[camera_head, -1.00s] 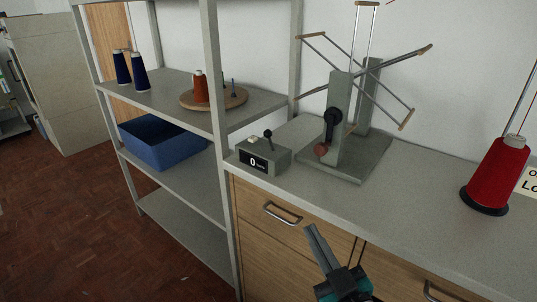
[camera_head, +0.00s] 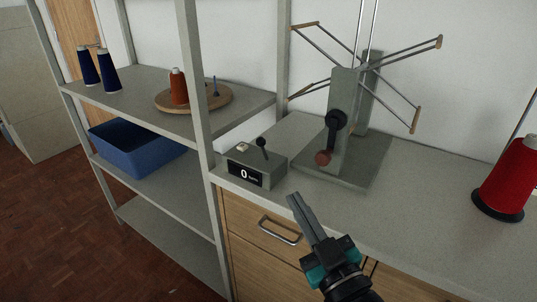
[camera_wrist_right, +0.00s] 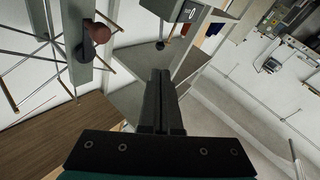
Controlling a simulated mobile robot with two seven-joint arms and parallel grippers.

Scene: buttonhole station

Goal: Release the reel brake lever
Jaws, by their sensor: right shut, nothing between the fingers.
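A grey reel stand (camera_head: 343,120) with spoked arms stands on the grey counter. On its front is a black lever or crank (camera_head: 335,122) ending in a red-brown knob (camera_head: 322,158); the knob also shows in the right wrist view (camera_wrist_right: 99,33). To its left a grey counter box (camera_head: 240,172) reading 0 carries a small black ball-topped lever (camera_head: 263,146), tilted slightly left. I cannot tell which lever is the reel brake. My right gripper (camera_head: 293,197) is shut and empty, its tips just in front of the counter box, apart from both levers. My left gripper is out of view.
A grey shelf rack (camera_head: 196,95) stands close on the left, its post beside the counter box. It holds thread cones and a blue bin (camera_head: 140,154). A red thread cone (camera_head: 508,178) stands on the counter at right. The counter between is clear.

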